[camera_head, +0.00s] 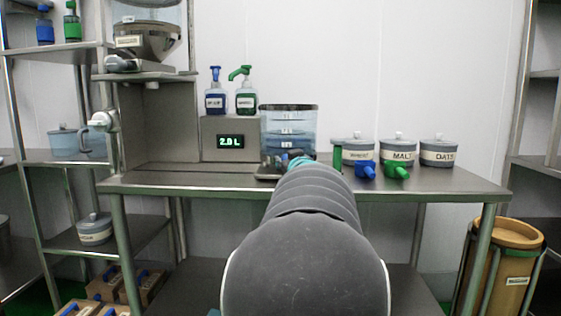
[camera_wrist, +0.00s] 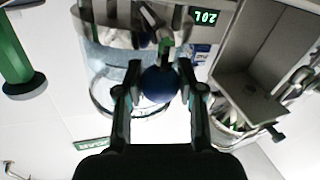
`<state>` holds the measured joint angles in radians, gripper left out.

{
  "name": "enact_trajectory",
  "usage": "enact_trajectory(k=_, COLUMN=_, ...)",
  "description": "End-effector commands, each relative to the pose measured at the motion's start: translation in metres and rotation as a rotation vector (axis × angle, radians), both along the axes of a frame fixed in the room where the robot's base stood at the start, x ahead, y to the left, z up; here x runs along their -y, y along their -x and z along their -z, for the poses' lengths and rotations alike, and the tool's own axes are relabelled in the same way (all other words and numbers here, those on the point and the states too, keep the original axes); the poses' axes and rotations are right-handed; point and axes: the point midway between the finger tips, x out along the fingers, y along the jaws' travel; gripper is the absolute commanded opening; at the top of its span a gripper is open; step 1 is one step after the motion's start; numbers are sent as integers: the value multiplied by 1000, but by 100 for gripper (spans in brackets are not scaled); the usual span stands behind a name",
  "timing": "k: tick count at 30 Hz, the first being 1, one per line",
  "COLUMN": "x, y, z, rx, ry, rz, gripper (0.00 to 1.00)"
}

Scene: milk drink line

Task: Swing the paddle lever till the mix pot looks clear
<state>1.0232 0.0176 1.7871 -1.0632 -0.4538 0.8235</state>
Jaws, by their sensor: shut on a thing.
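My gripper (camera_wrist: 163,80) is shut on a round dark-blue knob (camera_wrist: 158,88) in the wrist view, with one finger on each side. The knob appears to be the end of the paddle lever; its stem is mostly hidden. The mix pot (camera_head: 288,125) is a clear vessel with a dark rim on the bench in the head view, holding a pale bluish see-through liquid. Its wall also shows behind the knob in the wrist view (camera_wrist: 100,62).
A display box (camera_head: 230,138) reading 2.0 L stands left of the pot, with blue and green pump bottles (camera_head: 215,102) on top. Labelled tubs (camera_head: 397,152) and blue and green scoops (camera_head: 365,171) lie to the right. The bench's far right (camera_head: 475,185) is clear.

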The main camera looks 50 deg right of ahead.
Motion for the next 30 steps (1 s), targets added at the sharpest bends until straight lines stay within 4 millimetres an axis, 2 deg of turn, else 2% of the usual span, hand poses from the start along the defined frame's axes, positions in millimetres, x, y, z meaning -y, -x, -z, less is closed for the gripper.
enact_trajectory(k=11, x=0, y=0, z=0, rx=1, ry=1, rz=-1, gripper=0)
enact_trajectory(k=12, x=0, y=0, z=0, rx=1, ry=2, rz=-1, gripper=42)
enact_trajectory(k=15, x=0, y=0, z=0, rx=1, ry=2, rz=-1, gripper=63)
enact_trajectory(k=25, x=0, y=2, z=-1, rx=1, ry=2, rz=2, gripper=63)
enact_trajectory(k=30, x=-9, y=16, z=-1, rx=1, ry=3, rz=4, gripper=63)
